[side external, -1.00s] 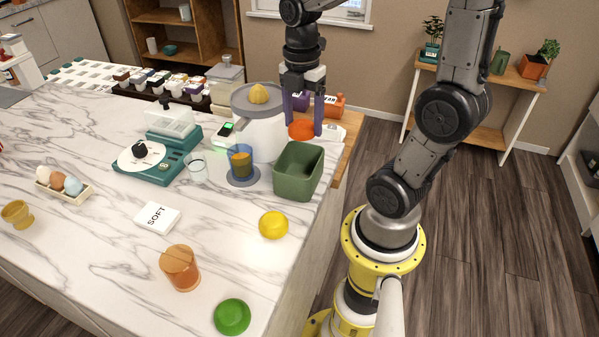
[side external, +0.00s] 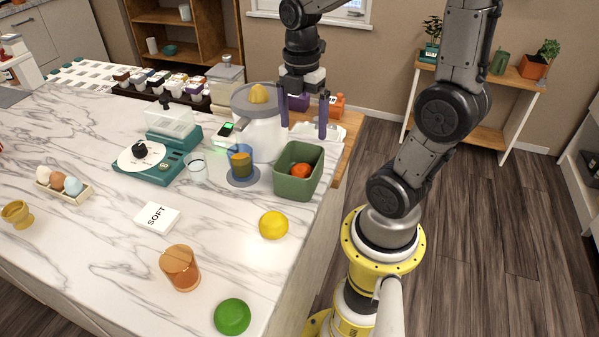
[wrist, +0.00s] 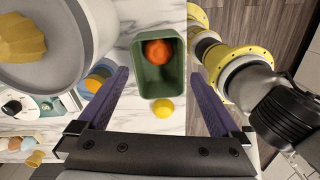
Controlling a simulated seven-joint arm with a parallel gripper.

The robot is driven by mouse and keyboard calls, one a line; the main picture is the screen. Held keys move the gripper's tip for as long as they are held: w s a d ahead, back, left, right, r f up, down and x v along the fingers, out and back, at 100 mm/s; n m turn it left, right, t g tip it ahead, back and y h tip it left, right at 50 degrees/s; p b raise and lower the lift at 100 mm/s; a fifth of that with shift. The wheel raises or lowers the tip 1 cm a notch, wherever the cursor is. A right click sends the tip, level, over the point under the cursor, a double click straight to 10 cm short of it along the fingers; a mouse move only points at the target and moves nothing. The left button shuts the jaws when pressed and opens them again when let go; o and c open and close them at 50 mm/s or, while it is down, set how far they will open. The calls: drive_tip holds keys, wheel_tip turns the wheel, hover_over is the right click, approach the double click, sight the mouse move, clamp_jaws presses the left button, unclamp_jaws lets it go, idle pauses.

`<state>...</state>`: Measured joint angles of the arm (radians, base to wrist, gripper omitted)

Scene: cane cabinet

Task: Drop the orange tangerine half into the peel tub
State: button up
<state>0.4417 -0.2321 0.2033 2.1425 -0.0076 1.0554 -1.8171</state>
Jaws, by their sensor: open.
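The orange tangerine half (side external: 301,171) lies inside the green peel tub (side external: 297,187), near its bottom as far as I can see. In the wrist view the tangerine half (wrist: 158,51) shows within the walls of the tub (wrist: 161,87), toward its far end. My gripper (side external: 303,135) is open and empty, above and just behind the tub. In the wrist view its two purple fingers (wrist: 160,88) are spread wide to either side of the tub, touching nothing that I can see.
A juicer (side external: 262,133) with a yellow cone stands left of my gripper. A blue cup (side external: 240,160) with orange contents stands left of the tub. A yellow fruit (side external: 273,225) lies in front of the tub. The counter's right edge is close to the tub.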

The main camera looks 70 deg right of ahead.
wheel_tip(320, 180, up, 13)
drive_tip(key=shift+w, duration=0.15)
drive_tip(key=shift+r, duration=0.1)
idle(0.4)
drive_tip(key=s+a+f+m+t, duration=0.5)
drive_tip(key=a+f+m, duration=0.3)
drive_tip(key=m, duration=0.7)
drive_tip(key=shift+s+a+m+t, duration=0.2)
drive_tip(key=shift+a+m+t, duration=0.25)
drive_tip(key=shift+a, duration=0.7)
